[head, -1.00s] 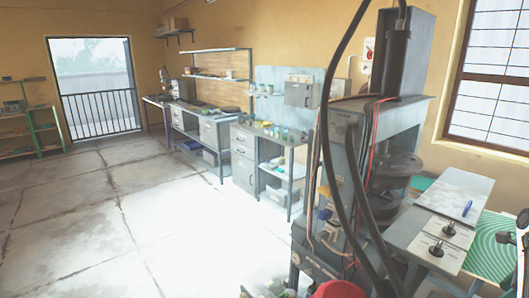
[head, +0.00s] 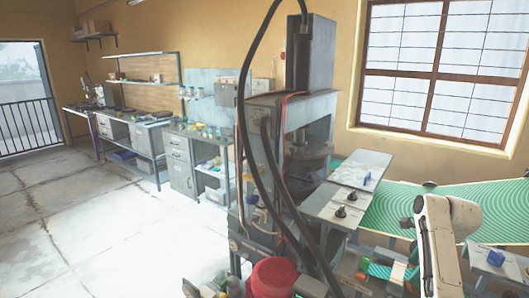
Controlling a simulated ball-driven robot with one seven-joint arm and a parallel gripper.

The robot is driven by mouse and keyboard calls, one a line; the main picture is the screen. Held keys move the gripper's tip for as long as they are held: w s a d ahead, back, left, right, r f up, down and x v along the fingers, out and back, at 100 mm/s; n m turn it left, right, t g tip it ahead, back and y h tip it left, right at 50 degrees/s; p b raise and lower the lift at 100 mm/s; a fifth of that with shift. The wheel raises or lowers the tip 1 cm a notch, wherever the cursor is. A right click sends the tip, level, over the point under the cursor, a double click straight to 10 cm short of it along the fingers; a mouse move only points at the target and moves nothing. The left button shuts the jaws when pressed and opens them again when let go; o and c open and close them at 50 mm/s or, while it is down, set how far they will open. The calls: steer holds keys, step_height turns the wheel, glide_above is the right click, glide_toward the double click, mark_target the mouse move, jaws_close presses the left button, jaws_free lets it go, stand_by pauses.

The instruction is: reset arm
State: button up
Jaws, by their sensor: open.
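My white arm (head: 436,240) stands at the lower right of the head view, in front of the green patterned table. Its links show, but I cannot make out my gripper or its fingers. The grey plate press (head: 306,120) stands left of my arm, with a dark round part inside its frame. A pale plate-like board (head: 358,170) lies on the press's side table, with a small blue item on it.
Black hoses hang in front of the press. A red round container (head: 274,278) stands at its foot. A green patterned table (head: 400,205) runs under the window. Workbenches (head: 180,165) line the back wall. The floor at left (head: 110,240) is clear.

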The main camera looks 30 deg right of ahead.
steer(key=s+a+f+n+b, duration=0.1)
steer(key=a+f+n, duration=0.4)
steer(key=a, duration=0.3)
steer(key=s+a+f+n+g+b, duration=0.1)
steer(key=s+a+f+n, duration=0.1)
steer(key=a+f+n, duration=0.5)
steer(key=s+a+f+n+b, duration=0.1)
steer(key=a+f+n, duration=0.25)
steer(key=a, duration=0.65)
steer(key=s+a+f+n+b, duration=0.2)
steer(key=s+a+n, duration=1.1)
steer(key=s, duration=0.1)
steer(key=shift+s+f+g, duration=0.3)
steer(key=shift+s+g, duration=0.05)
steer(key=shift+g, duration=0.05)
